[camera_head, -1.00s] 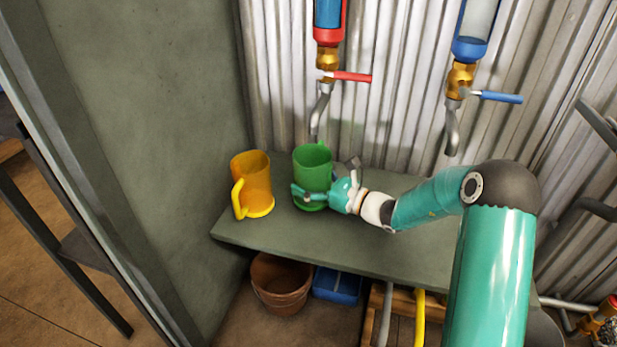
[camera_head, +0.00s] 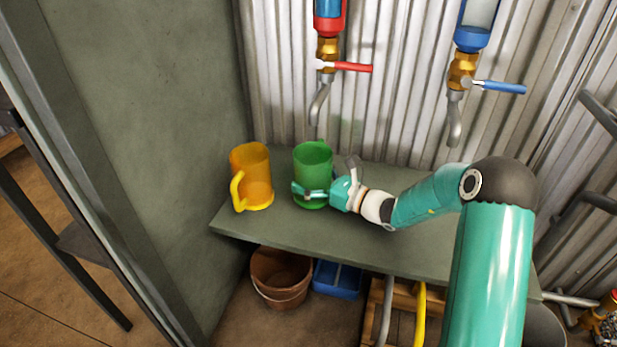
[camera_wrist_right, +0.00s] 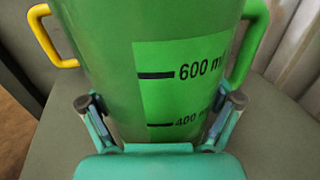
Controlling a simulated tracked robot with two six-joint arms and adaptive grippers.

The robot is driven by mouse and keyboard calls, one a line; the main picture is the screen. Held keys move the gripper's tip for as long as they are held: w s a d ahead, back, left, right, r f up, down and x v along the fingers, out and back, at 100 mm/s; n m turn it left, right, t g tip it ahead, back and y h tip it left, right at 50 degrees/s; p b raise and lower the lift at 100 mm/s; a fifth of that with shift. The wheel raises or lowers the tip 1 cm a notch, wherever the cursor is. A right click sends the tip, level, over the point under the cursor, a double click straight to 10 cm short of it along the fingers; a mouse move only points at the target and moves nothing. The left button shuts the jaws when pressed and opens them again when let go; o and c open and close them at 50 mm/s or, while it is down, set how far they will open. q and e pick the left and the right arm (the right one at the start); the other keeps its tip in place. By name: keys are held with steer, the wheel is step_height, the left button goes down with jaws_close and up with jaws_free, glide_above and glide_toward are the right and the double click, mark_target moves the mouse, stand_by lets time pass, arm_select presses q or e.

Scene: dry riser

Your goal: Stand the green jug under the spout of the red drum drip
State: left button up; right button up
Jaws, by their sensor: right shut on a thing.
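The green jug (camera_head: 313,165) stands upright on the grey-green shelf, below the drip with the red lever. That drip's bent metal spout (camera_head: 318,105) ends just above the jug's rim in the head view; the depth between them is hard to judge. My right gripper (camera_head: 308,192) is shut on the jug's lower body from the right side. In the right wrist view the jug (camera_wrist_right: 160,50) fills the middle, with printed volume marks and its handle at the right. The fingers (camera_wrist_right: 160,115) press on both its sides. The red drum (camera_head: 329,18) is cut by the top edge. My left gripper is not in view.
A yellow-orange jug (camera_head: 252,178) stands close to the left of the green one. A blue drip (camera_head: 463,72) hangs at the right. The shelf (camera_head: 350,240) has bare room in front.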

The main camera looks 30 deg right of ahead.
steer(key=shift+f, duration=0.2)
steer(key=o, duration=1)
steer(key=shift+o, duration=0.2)
steer(key=shift+s, duration=0.1)
